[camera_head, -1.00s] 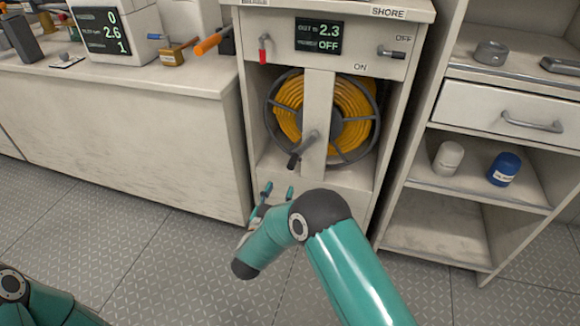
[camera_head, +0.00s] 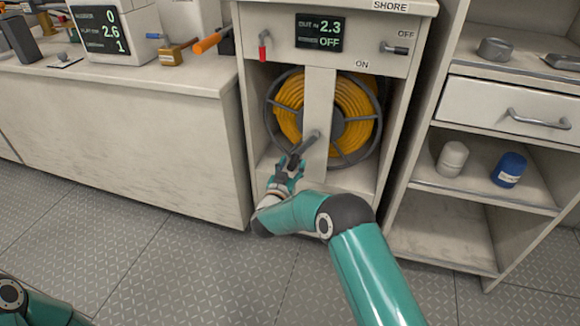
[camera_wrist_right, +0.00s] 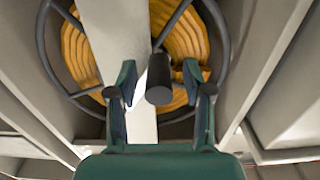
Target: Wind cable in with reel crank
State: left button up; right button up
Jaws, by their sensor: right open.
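The cable reel (camera_head: 352,115) sits in an open cabinet bay, wound with orange-yellow cable, behind a pale vertical post. The crank (camera_head: 309,144) slants down and left from the hub, with a dark handle at its lower end. My right gripper (camera_head: 292,164) is at the crank handle, its fingers open on either side. In the right wrist view the dark round end of the handle (camera_wrist_right: 159,82) lies between the two open fingertips (camera_wrist_right: 160,85), with gaps at both sides. My left gripper is out of view; only part of that arm shows at bottom left.
A panel above the reel has a display (camera_head: 319,32) reading 2.3 and OFF, a red-handled lever (camera_head: 264,47) and a switch (camera_head: 396,48). A shelf unit (camera_head: 480,195) at right holds a white jar and a blue jar. The floor in front is clear.

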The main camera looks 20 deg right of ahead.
grip_shut()
jog(key=shift+a, duration=0.2)
jog(key=shift+d, duration=0.15)
